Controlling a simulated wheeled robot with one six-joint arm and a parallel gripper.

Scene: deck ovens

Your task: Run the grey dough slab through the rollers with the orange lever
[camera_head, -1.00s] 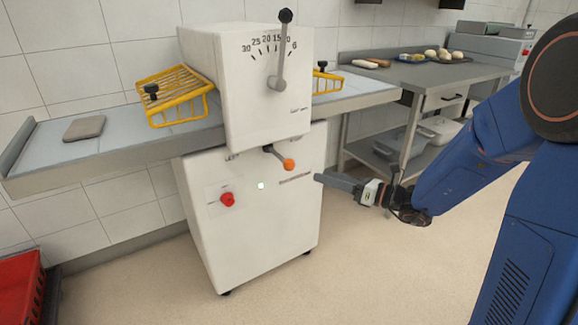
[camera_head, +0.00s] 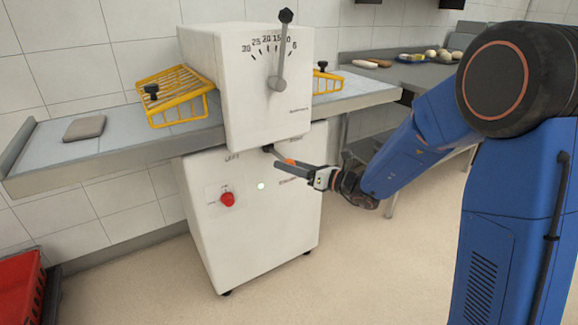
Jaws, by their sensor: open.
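The grey dough slab (camera_head: 85,128) lies flat on the left conveyor table (camera_head: 40,146) of the white sheeter (camera_head: 262,110), apart from the yellow guard. The orange lever (camera_head: 290,162) sticks out of the front of the machine below the upper housing, and its knob is partly hidden behind my gripper. My gripper (camera_head: 291,172) is open, with its fingers at the orange knob, pointing left. I cannot tell whether the fingers touch the knob. The rollers are hidden inside the housing.
Yellow guards (camera_head: 180,95) stand on both sides of the housing. A grey thickness handle (camera_head: 280,55) is on the front by the scale. A red crate (camera_head: 22,290) stands at lower left.

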